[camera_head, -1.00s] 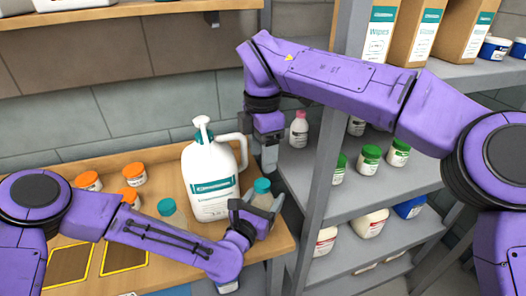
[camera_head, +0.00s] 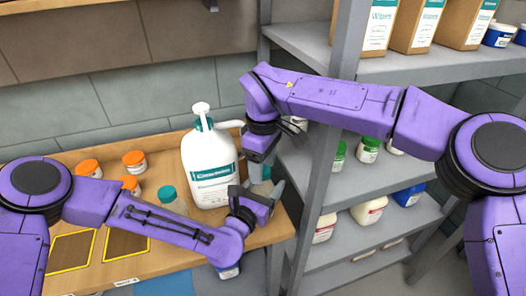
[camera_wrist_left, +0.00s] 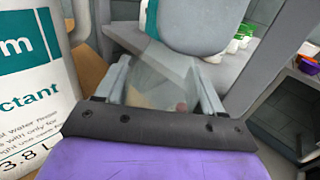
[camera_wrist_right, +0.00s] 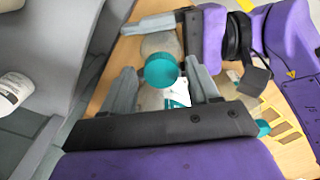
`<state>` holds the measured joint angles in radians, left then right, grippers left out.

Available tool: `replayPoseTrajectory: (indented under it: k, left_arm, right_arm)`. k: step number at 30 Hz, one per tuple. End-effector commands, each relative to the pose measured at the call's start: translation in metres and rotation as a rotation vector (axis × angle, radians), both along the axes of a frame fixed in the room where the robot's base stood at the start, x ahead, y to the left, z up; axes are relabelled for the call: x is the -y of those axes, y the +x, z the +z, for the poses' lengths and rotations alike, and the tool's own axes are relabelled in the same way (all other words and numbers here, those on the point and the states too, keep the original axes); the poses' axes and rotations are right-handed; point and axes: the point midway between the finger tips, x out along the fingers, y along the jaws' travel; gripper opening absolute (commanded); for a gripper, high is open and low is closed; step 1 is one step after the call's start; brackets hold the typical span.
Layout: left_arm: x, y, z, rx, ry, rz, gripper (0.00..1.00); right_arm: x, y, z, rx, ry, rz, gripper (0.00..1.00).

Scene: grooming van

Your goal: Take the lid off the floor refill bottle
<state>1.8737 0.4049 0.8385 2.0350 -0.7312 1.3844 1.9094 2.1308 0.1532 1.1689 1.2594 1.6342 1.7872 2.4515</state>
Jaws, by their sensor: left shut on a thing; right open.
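The refill bottle, a small translucent bottle (camera_head: 262,188) with a teal lid, stands at the right end of the wooden bench. My left gripper (camera_head: 257,192) is shut around its body, and the clear body also shows between the fingers in the left wrist view (camera_wrist_left: 160,78). My right gripper (camera_wrist_right: 160,76) is open, pointing down over the bottle. In the right wrist view the round teal lid (camera_wrist_right: 163,70) lies between its fingers. The lid is on the bottle. In the head view the right gripper mostly hides the lid.
A large white pump jug (camera_head: 208,168) stands close left of the bottle. Another teal-lidded bottle (camera_head: 170,201) and several orange-lidded jars (camera_head: 134,161) are further left. A grey shelf rack (camera_head: 345,195) with jars rises close on the right.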

Motion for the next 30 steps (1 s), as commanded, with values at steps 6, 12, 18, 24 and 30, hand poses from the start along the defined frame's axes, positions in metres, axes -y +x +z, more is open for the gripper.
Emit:
replayPoseTrajectory:
  k: [6, 12, 18, 24, 30]
  left_arm:
    - [0.0, 0.0, 0.0, -0.001, 0.0, 0.0, 0.0]
    - [0.0, 0.0, 0.0, -0.001, 0.0, 0.0, 0.0]
    - [0.0, 0.0, 0.0, -0.001, 0.0, 0.0, 0.0]
    - [0.0, 0.0, 0.0, -0.001, 0.0, 0.0, 0.0]
    - [0.0, 0.0, 0.0, -0.001, 0.0, 0.0, 0.0]
  right_arm:
    - [0.0, 0.0, -0.003, 0.0, 0.0, 0.0, 0.6]
    - [0.0, 0.0, -0.003, 0.0, 0.0, 0.001, 0.15]
    - [0.0, 0.0, -0.003, 0.001, 0.0, 0.0, 0.55]
    - [0.0, 0.0, -0.003, 0.001, 0.0, 0.001, 0.65]
    - [0.0, 0.0, 0.009, 0.003, 0.0, 0.001, 0.65]
